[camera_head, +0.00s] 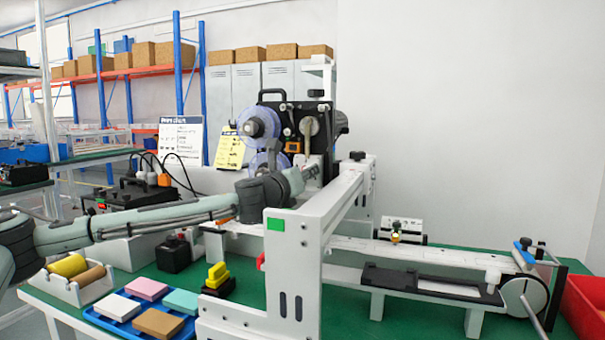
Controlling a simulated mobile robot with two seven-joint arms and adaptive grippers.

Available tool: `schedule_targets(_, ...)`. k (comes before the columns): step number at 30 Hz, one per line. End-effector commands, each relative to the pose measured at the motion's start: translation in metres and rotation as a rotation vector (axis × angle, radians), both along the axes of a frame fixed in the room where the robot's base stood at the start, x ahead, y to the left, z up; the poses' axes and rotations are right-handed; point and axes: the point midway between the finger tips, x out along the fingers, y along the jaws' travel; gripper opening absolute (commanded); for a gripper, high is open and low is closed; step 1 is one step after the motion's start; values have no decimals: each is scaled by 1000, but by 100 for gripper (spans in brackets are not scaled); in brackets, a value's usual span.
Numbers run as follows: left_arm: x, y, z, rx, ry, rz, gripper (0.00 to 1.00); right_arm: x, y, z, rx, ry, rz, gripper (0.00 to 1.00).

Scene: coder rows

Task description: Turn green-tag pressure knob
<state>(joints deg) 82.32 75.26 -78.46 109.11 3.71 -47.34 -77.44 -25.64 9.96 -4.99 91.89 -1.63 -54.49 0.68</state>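A green tag (275,224) is on the near upright of a white frame (303,270). A black knob (357,155) stands on top of the far end of this frame; I cannot tell whether it is the pressure knob. My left arm reaches in from the left, and its gripper (312,170) is beside the black coder unit (325,122), behind the frame's top bar. Its fingertips are small and partly lost against the white parts, so I cannot tell whether they are open or touching anything. My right gripper is not in view.
A blue tray (122,325) holds several coloured blocks at the front left. Yellow and brown rolls (68,266) sit in a holder beside it. A conveyor (420,255) runs right from the frame. A red bin (583,310) stands at the right edge. Green tabletop shows in front of the conveyor.

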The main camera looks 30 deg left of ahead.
Motion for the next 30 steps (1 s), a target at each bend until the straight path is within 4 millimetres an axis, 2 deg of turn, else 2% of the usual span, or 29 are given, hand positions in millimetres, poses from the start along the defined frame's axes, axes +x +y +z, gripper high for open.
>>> schedule_targets(5, 0, 0, 0, 0, 0, 0, 34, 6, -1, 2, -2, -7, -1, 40)
schedule_targets(13, 0, 0, 0, 0, 0, 0, 0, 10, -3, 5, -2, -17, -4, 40)
schedule_targets(23, 0, 0, 0, -38, -9, 1, 0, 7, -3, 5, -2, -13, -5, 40)
schedule_targets(30, 0, 0, -2, -173, -39, 0, 0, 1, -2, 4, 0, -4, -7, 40)
